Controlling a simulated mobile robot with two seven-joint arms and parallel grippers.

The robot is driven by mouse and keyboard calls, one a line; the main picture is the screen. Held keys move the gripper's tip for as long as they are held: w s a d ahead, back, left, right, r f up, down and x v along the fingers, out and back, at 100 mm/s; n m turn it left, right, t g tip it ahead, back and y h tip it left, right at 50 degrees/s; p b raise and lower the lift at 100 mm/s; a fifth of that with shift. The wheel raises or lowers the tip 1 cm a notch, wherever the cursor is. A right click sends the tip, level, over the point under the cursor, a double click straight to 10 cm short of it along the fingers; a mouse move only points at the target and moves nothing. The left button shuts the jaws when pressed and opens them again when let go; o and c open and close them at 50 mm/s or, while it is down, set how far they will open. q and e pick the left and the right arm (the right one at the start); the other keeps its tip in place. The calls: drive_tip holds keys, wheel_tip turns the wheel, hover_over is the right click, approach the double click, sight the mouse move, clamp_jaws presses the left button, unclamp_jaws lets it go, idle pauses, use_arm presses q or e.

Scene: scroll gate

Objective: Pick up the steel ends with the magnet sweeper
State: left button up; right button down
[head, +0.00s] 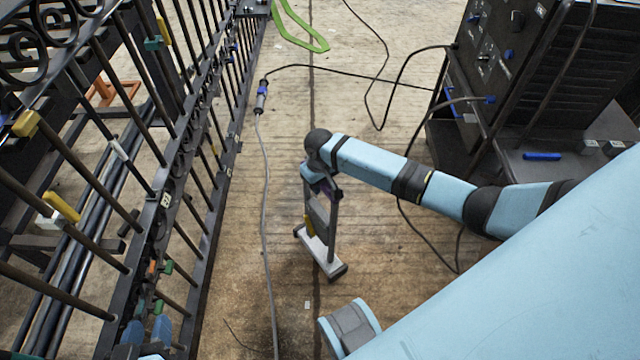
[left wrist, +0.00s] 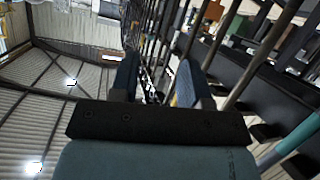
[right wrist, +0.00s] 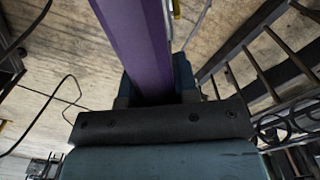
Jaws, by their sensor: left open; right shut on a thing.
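The magnet sweeper (head: 320,252) stands on the concrete floor right of the gate, with a wide grey base and an upright handle. My right gripper (head: 322,178) is shut on the top of its handle. In the right wrist view the purple handle (right wrist: 138,45) runs between the fingers. My left gripper (head: 147,331) is open beside the gate bars at the lower left. Its two blue fingers (left wrist: 158,85) show apart and empty in the left wrist view. No steel ends can be made out clearly; a small pale scrap (head: 307,304) lies on the floor in front of the sweeper.
The black scroll gate (head: 165,200) with coloured clamps fills the left side. A grey cable (head: 264,190) runs along the floor between gate and sweeper. A black welding machine (head: 505,70) stands at the upper right.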

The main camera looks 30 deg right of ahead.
use_arm(q)
wheel_tip(320, 180, up, 7)
drive_tip(key=w+d+t+h+b, duration=0.2)
drive_tip(key=d+t+b, duration=0.1)
drive_tip(key=shift+r+t+h, duration=0.2)
drive_tip(key=shift+t+h, duration=0.1)
idle(0.8)
